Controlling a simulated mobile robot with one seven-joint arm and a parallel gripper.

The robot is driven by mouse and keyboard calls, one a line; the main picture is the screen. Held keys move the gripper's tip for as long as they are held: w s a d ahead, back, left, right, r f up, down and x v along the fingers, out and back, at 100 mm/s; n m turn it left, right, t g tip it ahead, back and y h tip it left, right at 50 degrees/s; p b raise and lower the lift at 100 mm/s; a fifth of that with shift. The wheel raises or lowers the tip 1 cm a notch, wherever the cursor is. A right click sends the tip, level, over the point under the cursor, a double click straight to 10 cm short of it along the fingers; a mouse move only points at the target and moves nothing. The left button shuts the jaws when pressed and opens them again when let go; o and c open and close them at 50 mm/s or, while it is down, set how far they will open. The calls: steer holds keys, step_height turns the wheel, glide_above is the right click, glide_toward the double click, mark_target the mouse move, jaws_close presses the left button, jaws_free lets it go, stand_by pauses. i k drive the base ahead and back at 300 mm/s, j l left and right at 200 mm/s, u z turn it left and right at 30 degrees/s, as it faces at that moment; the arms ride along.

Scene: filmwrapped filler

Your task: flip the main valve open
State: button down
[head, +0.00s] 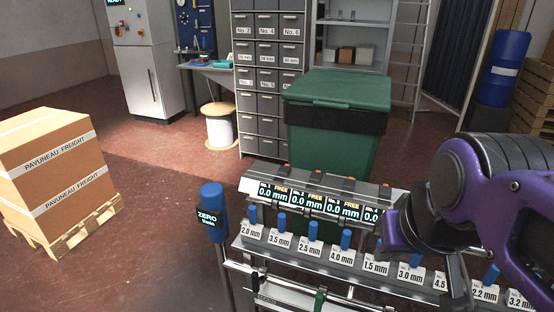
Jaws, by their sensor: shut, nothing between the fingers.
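My gripper (396,238) is at the end of my purple and dark grey arm, on the right side of the head view. It is in front of the row of gauge displays and above the rack of blue-topped pieces. Its fingertips are hard to make out, and it holds nothing visible. A green upright part, perhaps a lever handle (320,299), shows at the bottom edge below the rack, on or beside a pale pipe. I cannot tell whether this is the main valve or how it is set. My gripper is apart from it, up and to the right.
The rack (300,252) holds several blue-topped pieces with millimetre labels. Displays (305,198) reading "FREE 0.0 mm" stand behind it. A blue "ZERO" post (211,208) stands at its left end. A green bin (335,92) is behind. Freight boxes (55,165) stand on a pallet at left.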

mark_target(255, 282)
steer(key=i+l+u, duration=0.1)
steer(key=u, duration=0.75)
steer(key=j+z, duration=0.55)
steer(key=j, duration=0.25)
steer(key=z, duration=1.25)
steer(key=i+j+u, duration=0.1)
steer(key=j+u, duration=0.2)
steer(key=i+j+u, duration=0.15)
steer(key=j+u, duration=0.2)
steer(key=i+j+u, duration=0.3)
steer(key=k+j, duration=0.05)
steer(key=k, duration=0.05)
